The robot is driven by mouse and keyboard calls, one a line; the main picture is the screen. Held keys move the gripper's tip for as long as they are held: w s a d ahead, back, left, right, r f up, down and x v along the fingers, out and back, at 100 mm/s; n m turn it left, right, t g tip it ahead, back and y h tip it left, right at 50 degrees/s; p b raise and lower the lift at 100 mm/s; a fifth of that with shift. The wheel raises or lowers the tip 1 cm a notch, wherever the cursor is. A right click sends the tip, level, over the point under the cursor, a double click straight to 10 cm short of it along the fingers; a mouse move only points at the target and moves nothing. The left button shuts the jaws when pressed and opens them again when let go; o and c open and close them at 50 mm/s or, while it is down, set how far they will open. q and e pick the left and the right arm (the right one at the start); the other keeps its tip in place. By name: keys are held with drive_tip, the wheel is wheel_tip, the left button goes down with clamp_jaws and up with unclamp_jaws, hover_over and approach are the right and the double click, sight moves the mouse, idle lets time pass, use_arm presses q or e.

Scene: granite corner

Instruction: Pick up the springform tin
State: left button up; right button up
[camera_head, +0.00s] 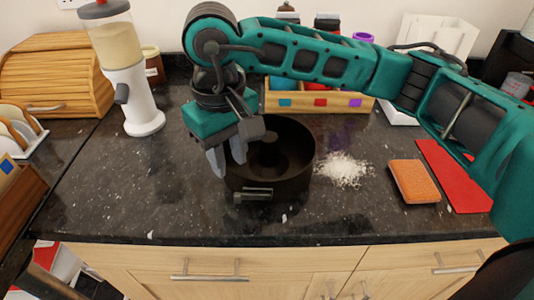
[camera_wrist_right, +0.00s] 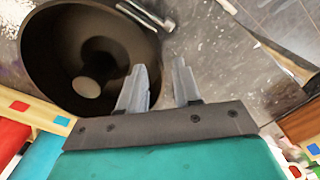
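The springform tin (camera_head: 270,188) is a dark, round, open tin with a centre tube and a clasp on its front wall. It stands upright on the counter, left of the middle. It also shows in the right wrist view (camera_wrist_right: 42,62), at upper left. My right gripper (camera_head: 227,160) is at the tin's left rim, pointing down. Its two grey fingers are apart with nothing seen held between them. In the right wrist view the gripper (camera_wrist_right: 159,78) has one finger overlapping the tin's rim and the other over bare counter; contact cannot be told. My left gripper is not in view.
White powder (camera_head: 344,170) lies right of the tin, then an orange sponge (camera_head: 414,181) and a red mat (camera_head: 452,175). A wooden box (camera_head: 315,101) stands behind. A white dispenser (camera_head: 136,95) and bread box (camera_head: 57,85) are at left. The counter in front left is clear.

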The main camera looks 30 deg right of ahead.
sight(231, 191)
wheel_tip(231, 191, down, 6)
drive_tip(key=shift+w+a+r+p, duration=0.15)
drive_tip(key=shift+r+p, duration=0.05)
drive_tip(key=shift+p, duration=0.1)
drive_tip(key=shift+c, duration=0.3)
clamp_jaws()
drive_tip(key=shift+r, duration=0.1)
